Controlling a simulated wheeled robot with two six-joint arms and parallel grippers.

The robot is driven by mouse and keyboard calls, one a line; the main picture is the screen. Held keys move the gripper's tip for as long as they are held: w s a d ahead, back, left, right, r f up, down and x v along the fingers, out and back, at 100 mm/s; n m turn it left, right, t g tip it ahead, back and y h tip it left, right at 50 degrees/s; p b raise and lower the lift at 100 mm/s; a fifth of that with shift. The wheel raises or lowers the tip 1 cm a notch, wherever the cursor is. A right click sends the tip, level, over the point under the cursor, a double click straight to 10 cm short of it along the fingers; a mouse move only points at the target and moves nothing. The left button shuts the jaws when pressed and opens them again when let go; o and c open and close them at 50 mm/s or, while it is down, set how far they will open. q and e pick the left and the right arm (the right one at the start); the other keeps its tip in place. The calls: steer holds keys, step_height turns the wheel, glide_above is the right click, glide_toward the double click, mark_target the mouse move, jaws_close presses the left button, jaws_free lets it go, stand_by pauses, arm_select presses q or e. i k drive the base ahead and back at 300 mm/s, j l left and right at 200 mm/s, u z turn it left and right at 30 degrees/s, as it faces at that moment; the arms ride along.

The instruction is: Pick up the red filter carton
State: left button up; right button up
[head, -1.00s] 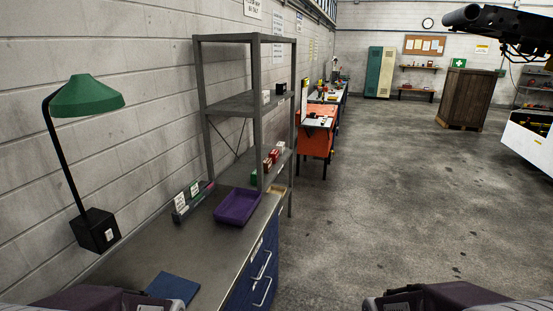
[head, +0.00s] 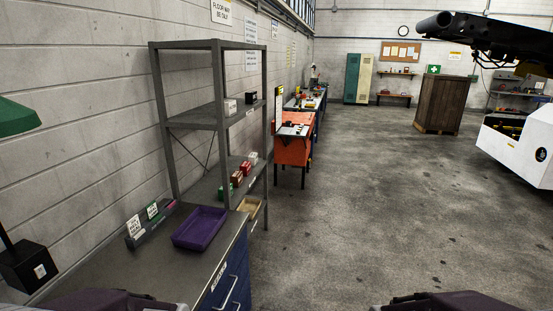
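Red cartons (head: 242,172) sit on a lower shelf of the grey metal rack (head: 216,118), between a green carton (head: 225,191) and a white one (head: 253,157). They are too small to tell which is the filter carton. Parts of my two arms show at the bottom left and bottom right edges, well short of the rack. My gripper fingers are not in view.
A grey workbench (head: 108,264) with a purple tray (head: 200,229), a sign holder (head: 148,224) and a green lamp (head: 18,116) stands in front of the rack. An orange cart (head: 293,152) stands beyond. The floor (head: 370,210) to the right is clear.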

mark_target(245, 167)
steer(key=i+l+z, duration=0.1)
steer(key=i+l, duration=0.15)
steer(key=i, duration=0.4)
steer(key=i+l, duration=0.25)
steer(key=i, duration=0.4)
steer(key=i+l+z, duration=0.15)
steer(key=i, duration=0.55)
steer(key=i+l, duration=0.2)
steer(key=i, duration=0.45)
steer(key=i+u, duration=0.4)
steer(key=i+l+u, duration=0.1)
steer(key=i+u, duration=0.3)
steer(key=i+l+u, duration=0.35)
steer(key=i+u, duration=0.2)
steer(key=u, duration=0.2)
steer(key=i+u, duration=0.5)
steer(key=u, duration=0.25)
steer(key=i+l+u, duration=0.15)
steer(key=u, duration=0.2)
